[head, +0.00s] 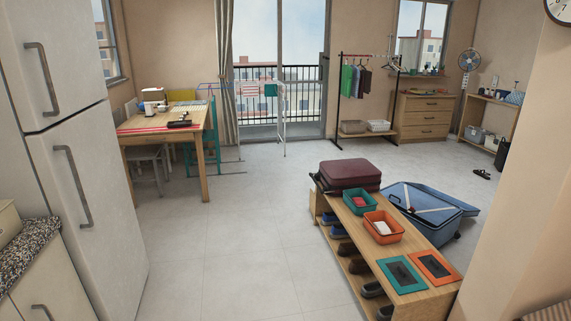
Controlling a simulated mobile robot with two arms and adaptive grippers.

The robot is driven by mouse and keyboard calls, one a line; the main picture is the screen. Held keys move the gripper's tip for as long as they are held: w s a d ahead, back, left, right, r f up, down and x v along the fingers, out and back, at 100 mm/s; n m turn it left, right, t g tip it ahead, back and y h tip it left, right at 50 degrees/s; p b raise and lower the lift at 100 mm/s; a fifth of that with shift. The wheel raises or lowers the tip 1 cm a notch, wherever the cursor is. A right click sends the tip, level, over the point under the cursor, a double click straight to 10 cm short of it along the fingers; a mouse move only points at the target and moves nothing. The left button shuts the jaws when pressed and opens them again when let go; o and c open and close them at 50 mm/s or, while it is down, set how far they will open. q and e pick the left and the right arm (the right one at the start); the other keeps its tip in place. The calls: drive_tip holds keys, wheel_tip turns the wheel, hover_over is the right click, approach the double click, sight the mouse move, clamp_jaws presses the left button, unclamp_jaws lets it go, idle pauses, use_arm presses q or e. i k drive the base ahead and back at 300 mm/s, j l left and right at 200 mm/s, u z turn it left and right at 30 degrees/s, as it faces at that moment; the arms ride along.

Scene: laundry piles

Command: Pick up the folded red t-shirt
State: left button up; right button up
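A small red item (360,202), possibly the folded red t-shirt, lies inside a teal basket (347,206) on the low wooden shoe bench (352,229). It is too small to tell for sure what it is. Neither of my grippers shows in the head view.
An orange basket (369,232) with something white inside, a dark red suitcase (349,174) and two framed mats, teal (387,265) and orange (418,258), are also on the bench. An open blue suitcase (440,228) lies behind it. A wooden table (206,150) stands at left. The middle floor is clear.

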sight(359, 202)
drive_tip(key=i+u, duration=0.3)
drive_tip(key=i, duration=1.75)
drive_tip(key=i+j+z, duration=0.1)
drive_tip(key=i+z, duration=0.3)
drive_tip(key=i+j+z, duration=0.35)
drive_tip(key=i, duration=0.25)
drive_tip(key=i+j+z, duration=0.8)
drive_tip(key=i+j, duration=0.05)
drive_tip(key=j, duration=0.05)
